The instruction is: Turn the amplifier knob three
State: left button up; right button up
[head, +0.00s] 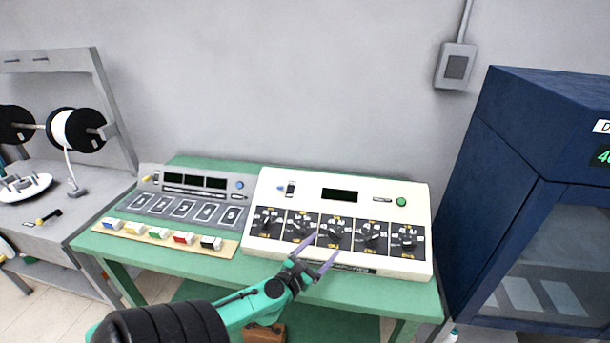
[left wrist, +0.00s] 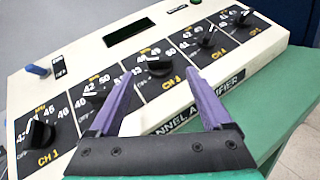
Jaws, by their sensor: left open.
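The white amplifier (head: 340,271) stands on the green table, with several black knobs in a row on its sloped front. Knob three (head: 336,231) is the middle one; it also shows in the left wrist view (left wrist: 157,66). My left gripper (head: 326,244) is open, with its purple fingers pointing at the panel just in front of knob three. In the left wrist view the knob appears between the two fingertips (left wrist: 163,73), slightly beyond them. I see no contact. The left finger partly covers the second knob (left wrist: 97,98). My right gripper is not in view.
A grey control unit (head: 200,183) with colored buttons sits left of the amplifier on the green table (head: 170,255). A dark blue cabinet (head: 520,130) stands close on the right. A spool stand (head: 75,128) is at the far left. The wall is behind.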

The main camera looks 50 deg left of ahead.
pick_arm(q)
jog(key=b+v, duration=0.3)
jog(key=v, duration=0.6)
jog(key=shift+s, duration=0.35)
